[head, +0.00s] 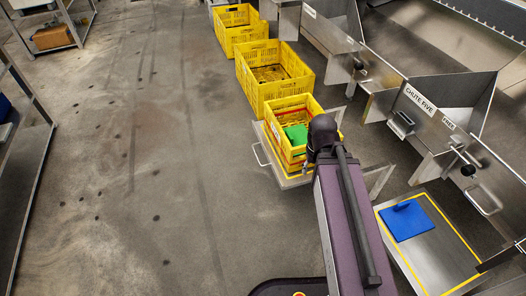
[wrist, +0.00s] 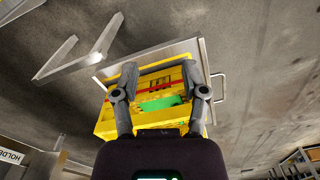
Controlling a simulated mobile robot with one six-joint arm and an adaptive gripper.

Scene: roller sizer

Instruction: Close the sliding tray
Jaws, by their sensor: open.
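The sliding tray (head: 272,155) is a flat metal tray standing out from the chute line into the aisle, with a thin loop handle (head: 261,154) on its aisle side. A yellow crate (head: 296,101) sits on it, with a green thing (head: 297,133) inside. In the wrist view the tray rim (wrist: 180,50) shows beyond the crate (wrist: 105,122), and the handle (wrist: 217,86) is at the right. My gripper (wrist: 159,72) is open, its two fingers over the crate. In the head view my arm hides part of the crate and tray; contact cannot be told.
Two more yellow crates (head: 275,88) (head: 240,40) stand farther back along the line. A steel chute labelled five (head: 420,100) is at the right. A yellow-edged steel plate (head: 440,255) holds a blue item (head: 407,221). The floor at the left (head: 160,170) is clear.

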